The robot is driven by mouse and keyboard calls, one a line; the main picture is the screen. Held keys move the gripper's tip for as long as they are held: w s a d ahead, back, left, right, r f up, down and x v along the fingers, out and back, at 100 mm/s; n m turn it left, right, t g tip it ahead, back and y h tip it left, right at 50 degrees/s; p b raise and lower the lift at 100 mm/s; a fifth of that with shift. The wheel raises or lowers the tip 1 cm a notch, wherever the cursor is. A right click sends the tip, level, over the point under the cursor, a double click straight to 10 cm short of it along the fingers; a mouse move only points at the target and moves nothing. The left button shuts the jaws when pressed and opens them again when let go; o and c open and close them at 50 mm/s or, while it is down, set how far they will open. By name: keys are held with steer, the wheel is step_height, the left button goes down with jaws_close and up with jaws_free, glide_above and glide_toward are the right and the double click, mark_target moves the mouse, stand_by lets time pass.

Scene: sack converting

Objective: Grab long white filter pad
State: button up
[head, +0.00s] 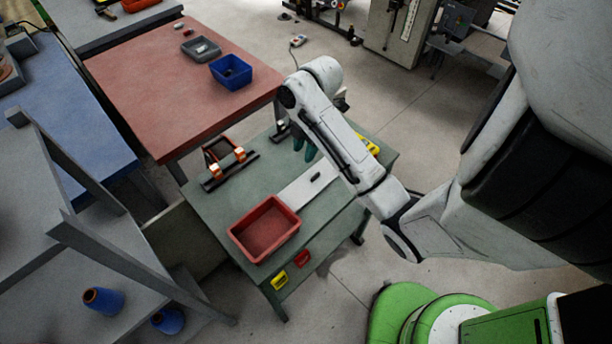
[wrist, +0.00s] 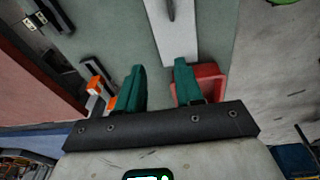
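A long white flat strip (head: 297,193) lies on the green table (head: 214,207), running beside the red bin; it looks like the filter pad. A small dark item (head: 316,177) sits on it. The strip (wrist: 205,32) also shows at the top of the wrist view, with a thin grey piece (wrist: 171,9) on it. My gripper (head: 305,146) is above the table, near the strip's far side, partly hidden by my arm. In the wrist view its two teal fingers (wrist: 160,84) are apart with nothing between them.
A red bin (head: 240,238) stands at the table's near end. A black fixture with orange parts (head: 228,168) is at the left, and a yellow item (head: 367,144) is behind my arm. A red-topped table (head: 160,85) holds blue (head: 231,72) and grey (head: 201,49) bins.

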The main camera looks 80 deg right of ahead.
mark_target(315, 175)
steer(key=shift+n+g, duration=0.3)
steer(key=shift+n, duration=0.1)
steer(key=s+f+b, duration=0.1)
steer(key=f+b, duration=0.1)
steer(key=s+d+f+b, duration=0.1)
steer(key=f+b, duration=0.1)
steer(key=f, duration=0.1)
steer(key=s+f+b, duration=0.1)
steer(key=f+b, duration=0.1)
steer(key=shift+s+d+f, duration=0.1)
steer(key=shift+d+f, duration=0.25)
steer(key=shift+f, duration=0.05)
steer(key=shift+a+f+p, duration=0.15)
steer(key=shift+f+p, duration=0.1)
steer(key=shift+f, duration=0.65)
steer(key=shift+a+f+p, duration=0.1)
steer(key=shift+f+p, duration=0.15)
steer(key=shift+f, duration=0.6)
jaws_close()
